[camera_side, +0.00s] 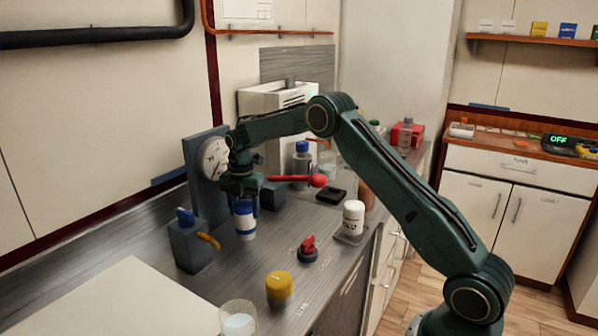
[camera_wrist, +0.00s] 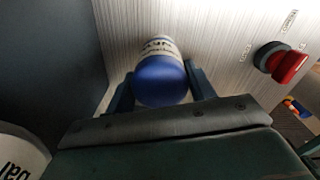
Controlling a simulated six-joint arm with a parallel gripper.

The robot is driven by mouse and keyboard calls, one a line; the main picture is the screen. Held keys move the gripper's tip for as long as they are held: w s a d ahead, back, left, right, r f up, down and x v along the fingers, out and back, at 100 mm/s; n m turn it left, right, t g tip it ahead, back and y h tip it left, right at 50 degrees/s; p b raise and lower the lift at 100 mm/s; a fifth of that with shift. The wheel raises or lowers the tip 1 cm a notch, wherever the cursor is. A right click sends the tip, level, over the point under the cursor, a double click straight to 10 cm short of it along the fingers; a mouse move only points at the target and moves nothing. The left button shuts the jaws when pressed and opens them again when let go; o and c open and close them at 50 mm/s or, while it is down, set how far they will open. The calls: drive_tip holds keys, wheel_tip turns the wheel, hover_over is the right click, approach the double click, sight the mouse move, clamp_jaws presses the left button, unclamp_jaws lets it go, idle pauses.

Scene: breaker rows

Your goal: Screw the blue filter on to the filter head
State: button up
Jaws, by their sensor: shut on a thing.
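The blue filter (camera_side: 245,220) is a white cylinder with a blue top and a dark-lettered label. It is upright below my gripper (camera_side: 243,199) in the side view, in front of the gauge panel. In the wrist view the filter's blue end (camera_wrist: 161,80) lies between my two fingers, and my gripper is shut on it. I cannot tell whether its base touches the counter. The filter head is not clearly seen; my wrist and gripper cover part of the panel (camera_side: 198,202).
A gauge (camera_side: 213,158) and a red-knobbed lever (camera_side: 318,180) are close to my wrist. A grey block (camera_side: 188,246) with an orange handle stands left. A yellow filter (camera_side: 279,288), a red knob (camera_side: 308,247) and a white filter (camera_side: 353,217) stand nearer the counter's front.

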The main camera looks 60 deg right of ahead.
drive_tip(key=shift+m, duration=2.3)
drive_tip(key=o, duration=1.1)
wheel_tip(320, 180, up, 14)
